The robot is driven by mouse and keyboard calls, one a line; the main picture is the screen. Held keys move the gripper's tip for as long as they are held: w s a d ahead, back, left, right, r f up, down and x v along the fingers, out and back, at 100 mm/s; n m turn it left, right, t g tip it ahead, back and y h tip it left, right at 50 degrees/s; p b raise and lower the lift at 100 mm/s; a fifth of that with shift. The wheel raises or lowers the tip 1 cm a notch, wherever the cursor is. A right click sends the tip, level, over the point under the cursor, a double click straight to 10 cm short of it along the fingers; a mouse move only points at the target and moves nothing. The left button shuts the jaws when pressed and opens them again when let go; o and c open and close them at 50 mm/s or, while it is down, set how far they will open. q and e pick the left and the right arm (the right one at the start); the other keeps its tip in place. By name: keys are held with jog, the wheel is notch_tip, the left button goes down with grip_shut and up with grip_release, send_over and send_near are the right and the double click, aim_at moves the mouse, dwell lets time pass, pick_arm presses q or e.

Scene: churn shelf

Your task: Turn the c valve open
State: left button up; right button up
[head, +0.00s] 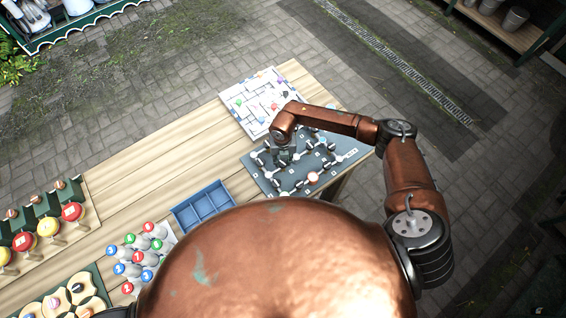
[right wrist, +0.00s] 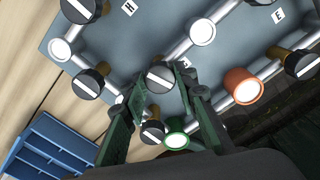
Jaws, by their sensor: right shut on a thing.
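The grey valve panel (head: 348,149) lies on the wooden table, with pale pipes and several dark round knobs on it. My right gripper (head: 286,156) is over its left middle part. In the right wrist view my right gripper (right wrist: 161,76) has its green fingers on either side of a dark knob (right wrist: 159,78) with a white bar, and is shut on it. Other knobs (right wrist: 88,83) with white bars stand around it. Letters H (right wrist: 128,8) and E (right wrist: 278,15) are readable; I cannot read a C, so the held valve's letter is unclear. My left gripper is out of view.
On the panel stand an orange fitting (right wrist: 242,86), a green one (right wrist: 176,138) and a white one (right wrist: 202,32), close to the fingers. A blue tray (head: 204,206), a white maze board (head: 262,100) and numbered pieces (head: 141,256) share the table. The table's middle is bare.

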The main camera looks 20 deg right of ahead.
aim_at(283, 163)
jog(key=n+b, duration=1.1)
jog(key=shift+f, duration=0.2)
jog(key=shift+r+n+b, duration=0.2)
jog(key=shift+n+b, duration=1.45)
jog(key=shift+n, duration=0.25)
jog(key=o, duration=1.2)
jog(key=shift+c, duration=0.2)
notch_tip(283, 163, up, 12)
jog(key=shift+d, duration=0.1)
